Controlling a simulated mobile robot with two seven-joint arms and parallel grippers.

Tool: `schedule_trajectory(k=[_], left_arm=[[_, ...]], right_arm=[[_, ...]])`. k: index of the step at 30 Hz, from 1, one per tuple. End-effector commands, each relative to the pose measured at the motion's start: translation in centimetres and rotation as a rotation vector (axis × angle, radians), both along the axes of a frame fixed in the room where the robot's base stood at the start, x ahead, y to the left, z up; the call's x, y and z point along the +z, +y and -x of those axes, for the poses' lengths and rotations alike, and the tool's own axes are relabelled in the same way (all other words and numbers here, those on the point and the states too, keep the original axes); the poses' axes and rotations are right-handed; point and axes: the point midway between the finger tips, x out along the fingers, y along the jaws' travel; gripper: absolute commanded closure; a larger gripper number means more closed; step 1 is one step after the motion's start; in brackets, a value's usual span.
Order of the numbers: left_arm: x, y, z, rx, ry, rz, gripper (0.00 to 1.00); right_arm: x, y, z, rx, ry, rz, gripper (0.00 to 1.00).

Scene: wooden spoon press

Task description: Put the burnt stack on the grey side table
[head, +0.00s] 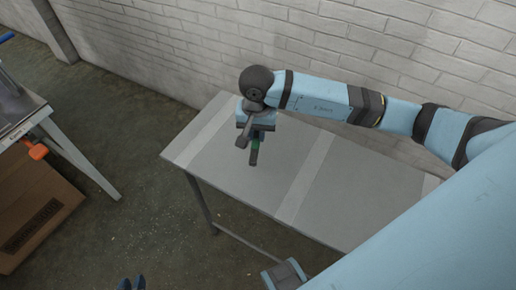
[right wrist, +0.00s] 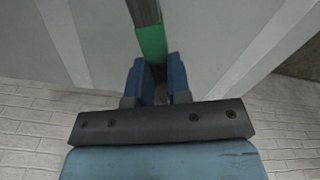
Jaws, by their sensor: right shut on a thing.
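The burnt stack (head: 253,158) is a narrow dark bar with a green band around it. My right gripper (head: 257,136) is shut on it, over the left part of the grey side table (head: 238,178). The stack's far end is out of that view. I cannot tell whether the stack touches the tabletop.
The visible tabletop is otherwise bare, with pale strips across it. A white brick wall (head: 170,40) runs behind it. Concrete floor lies between the tables.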

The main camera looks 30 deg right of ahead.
Motion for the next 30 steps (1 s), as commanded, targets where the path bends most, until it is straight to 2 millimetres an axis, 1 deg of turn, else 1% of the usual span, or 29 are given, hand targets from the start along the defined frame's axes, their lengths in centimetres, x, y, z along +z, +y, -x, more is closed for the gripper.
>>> schedule_trajectory(k=[1, 3, 6, 11, 18, 20, 26, 30], left_arm=[[-0.1, 0.0, 0.0, -0.001, -0.001, -0.002, 0.73], [-0.2, 0.1, 0.0, -0.003, -0.001, -0.004, 0.73], [-0.1, 0.1, 0.0, -0.004, -0.003, -0.006, 0.73], [-0.1, 0.1, 0.0, -0.005, -0.004, -0.007, 0.73], [-0.3, 0.1, 0.0, -0.006, -0.006, -0.006, 0.73], [-0.2, 0.1, 0.0, -0.006, -0.006, -0.006, 0.73], [-0.2, 0.0, 0.0, -0.005, -0.007, -0.005, 0.73], [-0.6, 0.0, 0.0, -0.005, -0.008, -0.005, 0.73]], right_arm=[[-1.3, 0.0, 0.1, -0.001, 0.004, -0.002, 1.0], [-2.5, 0.0, 0.1, -0.001, 0.004, -0.002, 1.0], [-3.6, 0.0, 0.0, 0.0, 0.0, -0.002, 1.0], [-4.6, 0.0, 0.0, 0.0, 0.001, -0.001, 1.0], [-8.0, 0.1, 0.0, -0.001, 0.002, -0.001, 1.0], [-8.4, 0.0, 0.0, 0.0, 0.0, -0.001, 1.0], [-8.4, 0.0, 0.0, 0.001, -0.001, -0.001, 1.0], [-8.8, 0.0, 0.0, 0.001, -0.001, 0.0, 1.0]])
